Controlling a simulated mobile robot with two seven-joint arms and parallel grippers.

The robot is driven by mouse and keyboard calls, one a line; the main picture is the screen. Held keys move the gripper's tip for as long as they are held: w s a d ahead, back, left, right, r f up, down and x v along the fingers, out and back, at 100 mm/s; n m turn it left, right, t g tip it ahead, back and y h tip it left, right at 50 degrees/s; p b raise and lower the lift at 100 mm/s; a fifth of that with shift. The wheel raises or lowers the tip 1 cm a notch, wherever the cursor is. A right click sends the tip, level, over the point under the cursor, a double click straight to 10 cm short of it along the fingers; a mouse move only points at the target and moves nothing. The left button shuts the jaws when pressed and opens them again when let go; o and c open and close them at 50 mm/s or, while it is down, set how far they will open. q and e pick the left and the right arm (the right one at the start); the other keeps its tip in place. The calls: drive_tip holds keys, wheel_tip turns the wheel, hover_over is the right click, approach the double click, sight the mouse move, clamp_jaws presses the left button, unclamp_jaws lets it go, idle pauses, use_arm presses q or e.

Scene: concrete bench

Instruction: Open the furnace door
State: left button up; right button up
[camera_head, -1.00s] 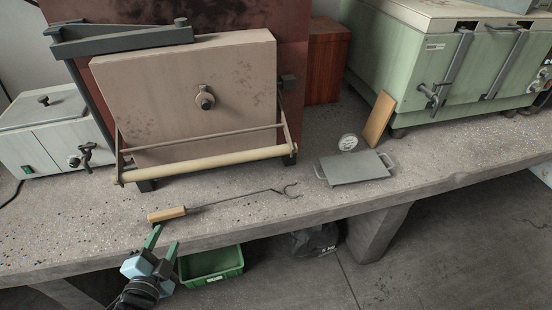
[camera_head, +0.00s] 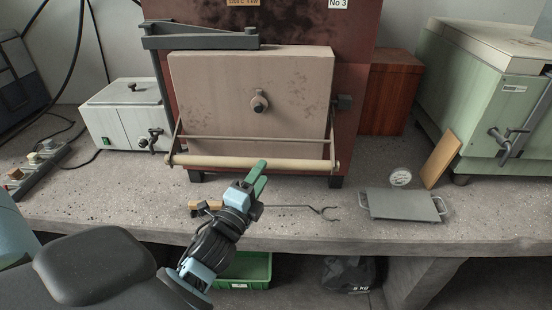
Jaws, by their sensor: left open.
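The furnace is a dark red-brown box (camera_head: 345,125) at the back of the bench. Its door (camera_head: 215,95) is a beige block with a round knob, standing upright against the furnace front. A pale horizontal bar handle (camera_head: 240,163) runs across below the door on side links. My left gripper (camera_head: 258,177) points up and right from the bottom left, its green fingers just in front of the bar's lower middle. It is open, with nothing seen in it; whether it touches the bar cannot be told. My right gripper is not in view.
A rod with a wooden handle (camera_head: 200,206) lies on the bench behind my left gripper. A white-grey box (camera_head: 125,115) and green oven (camera_head: 490,90) flank the furnace.

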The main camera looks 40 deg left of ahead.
use_arm(q)
drive_tip(key=d+x, duration=0.1)
drive_tip(key=x, duration=0.6)
drive_tip(key=shift+a+p, duration=0.35)
drive_tip(key=shift+a, duration=0.05)
clamp_jaws()
